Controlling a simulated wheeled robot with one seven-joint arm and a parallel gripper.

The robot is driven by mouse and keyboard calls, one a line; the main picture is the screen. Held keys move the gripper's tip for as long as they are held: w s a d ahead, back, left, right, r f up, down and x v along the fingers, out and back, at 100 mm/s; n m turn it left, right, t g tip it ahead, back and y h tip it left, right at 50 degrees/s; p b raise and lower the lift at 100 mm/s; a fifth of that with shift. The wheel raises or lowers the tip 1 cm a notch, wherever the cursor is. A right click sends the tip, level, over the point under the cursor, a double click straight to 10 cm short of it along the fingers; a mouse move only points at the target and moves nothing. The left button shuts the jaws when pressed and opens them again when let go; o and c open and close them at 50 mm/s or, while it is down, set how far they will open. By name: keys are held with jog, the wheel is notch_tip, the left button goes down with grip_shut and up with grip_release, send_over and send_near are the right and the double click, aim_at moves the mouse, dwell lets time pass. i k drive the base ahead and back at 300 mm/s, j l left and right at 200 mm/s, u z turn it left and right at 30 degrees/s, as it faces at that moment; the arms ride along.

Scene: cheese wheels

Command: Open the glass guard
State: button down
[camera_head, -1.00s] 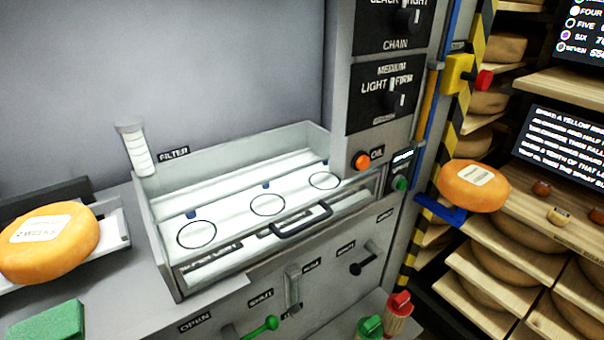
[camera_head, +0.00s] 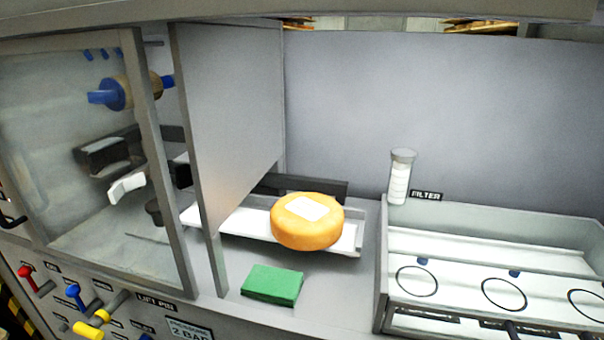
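A framed clear pane, which looks like the glass guard (camera_head: 75,215), stands upright at the left of the head view. Its grey frame (camera_head: 165,180) crosses in front of a blue and tan part (camera_head: 115,94) and some dark and white machine parts. A dark handle-like piece (camera_head: 12,220) shows at the far left edge; I cannot tell whether it belongs to the guard. The pane appears to cover the front of that bay, but its left side runs out of the picture. My gripper is not in view.
A grey partition (camera_head: 235,130) stands right of the pane. An orange cheese wheel (camera_head: 300,232) lies on a white track, with a green block (camera_head: 272,284) in front. Coloured levers (camera_head: 92,328) stick out below the pane. A ringed tray (camera_head: 450,265) is at right.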

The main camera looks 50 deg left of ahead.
aim_at(130, 39)
jog(key=u, duration=2.15)
